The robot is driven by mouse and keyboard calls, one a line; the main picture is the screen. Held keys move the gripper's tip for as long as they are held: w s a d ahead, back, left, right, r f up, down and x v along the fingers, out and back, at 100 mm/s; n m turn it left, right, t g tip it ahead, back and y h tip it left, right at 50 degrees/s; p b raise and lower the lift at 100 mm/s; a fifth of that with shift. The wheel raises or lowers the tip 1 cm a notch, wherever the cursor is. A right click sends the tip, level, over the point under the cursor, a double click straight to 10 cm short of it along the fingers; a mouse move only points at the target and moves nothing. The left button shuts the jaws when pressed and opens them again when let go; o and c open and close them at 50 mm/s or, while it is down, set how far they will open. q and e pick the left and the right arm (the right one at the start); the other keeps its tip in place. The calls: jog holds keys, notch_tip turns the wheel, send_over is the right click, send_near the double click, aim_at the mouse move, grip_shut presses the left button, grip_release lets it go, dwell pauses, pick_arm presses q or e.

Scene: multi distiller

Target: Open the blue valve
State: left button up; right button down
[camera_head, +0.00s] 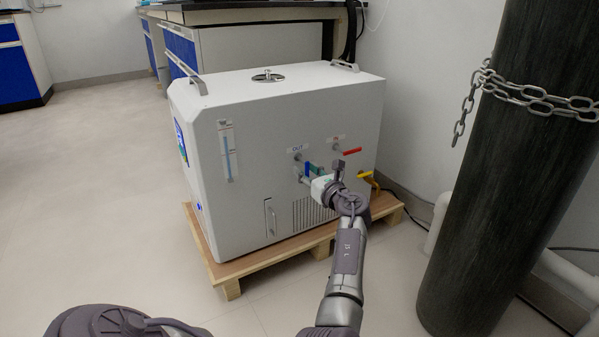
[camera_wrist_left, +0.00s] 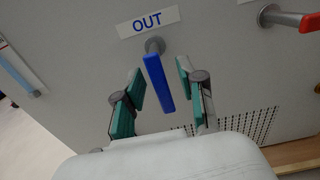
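The blue valve (camera_head: 307,168) is a lever handle on the front of a white distiller box (camera_head: 250,140), below the "OUT" label. In the left wrist view the blue handle (camera_wrist_left: 160,84) hangs from its grey stem, pointing down and slightly right. My left gripper (camera_head: 309,171) is at the valve. Its green-padded fingers (camera_wrist_left: 161,82) are apart, one on each side of the handle, with visible gaps in the wrist view. Contact cannot be seen. My right gripper is in neither view.
A red handle (camera_head: 352,151) sits right of the blue one, and a yellow handle (camera_head: 366,176) lower right. The box stands on a wooden pallet (camera_head: 275,259). A dark cylinder (camera_head: 505,180) with a chain (camera_head: 535,97) stands at the right. Floor at left is clear.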

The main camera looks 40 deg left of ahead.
pick_arm(q)
grip_shut()
jog(key=shift+r, duration=0.1)
dwell(0.3)
